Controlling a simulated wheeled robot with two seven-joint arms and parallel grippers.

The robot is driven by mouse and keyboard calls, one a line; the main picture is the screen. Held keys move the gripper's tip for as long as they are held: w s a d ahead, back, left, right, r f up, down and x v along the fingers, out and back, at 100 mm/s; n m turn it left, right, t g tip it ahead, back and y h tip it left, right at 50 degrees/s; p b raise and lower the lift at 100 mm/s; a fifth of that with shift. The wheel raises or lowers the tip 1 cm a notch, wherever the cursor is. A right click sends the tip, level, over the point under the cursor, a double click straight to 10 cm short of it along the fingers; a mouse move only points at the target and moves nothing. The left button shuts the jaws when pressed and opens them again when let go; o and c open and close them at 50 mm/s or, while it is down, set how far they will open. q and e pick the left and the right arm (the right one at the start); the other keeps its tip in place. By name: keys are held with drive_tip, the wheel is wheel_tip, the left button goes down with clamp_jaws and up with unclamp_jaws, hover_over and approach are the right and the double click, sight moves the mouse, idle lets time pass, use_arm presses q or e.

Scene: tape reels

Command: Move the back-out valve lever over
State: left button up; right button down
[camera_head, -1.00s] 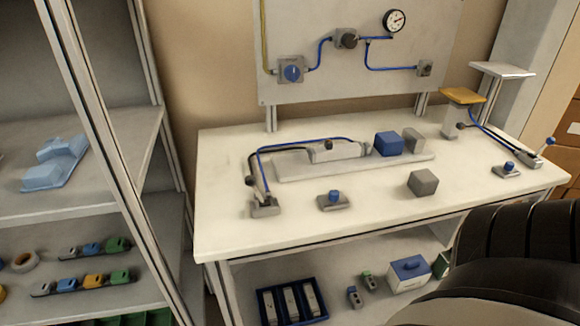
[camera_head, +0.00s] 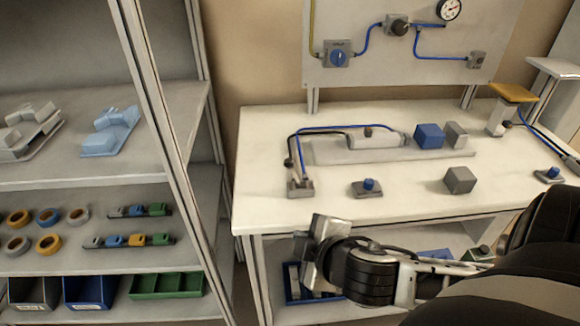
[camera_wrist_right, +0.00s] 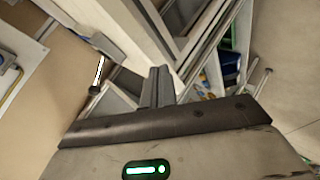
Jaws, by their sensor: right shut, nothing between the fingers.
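A small grey valve block (camera_head: 300,187) with a dark upright lever (camera_head: 289,162) stands at the left front of the white workbench; the lever has a dark knob and a blue hose runs near it. I cannot tell for certain that this is the back-out valve. My right gripper (camera_head: 304,243) is in front of the bench's front edge, below and apart from the valve. The right wrist view shows its fingers (camera_wrist_right: 158,86) shut together and empty. A dark-knobbed rod (camera_wrist_right: 96,88) shows left of the fingers there. My left gripper is not in view.
The workbench (camera_head: 262,205) also holds a blue block (camera_head: 429,136), a grey block (camera_head: 460,180) and a blue button (camera_head: 369,185). A panel with a blue rotary knob (camera_head: 337,58) and gauge stands behind. A shelf rack (camera_head: 165,110) stands left, with tape reels and bins.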

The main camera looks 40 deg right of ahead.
drive_tip(key=d+r+n+t+y, duration=0.1)
drive_tip(key=d+r+n+y, duration=0.2)
drive_tip(key=r+n, duration=0.6)
drive_tip(key=n+y, duration=0.2)
drive_tip(key=n, duration=0.4)
drive_tip(key=shift+w+d+n+t, duration=0.25)
drive_tip(key=shift+w+n+t, duration=0.05)
drive_tip(key=shift+w+t, duration=0.1)
drive_tip(key=shift+w+f, duration=0.1)
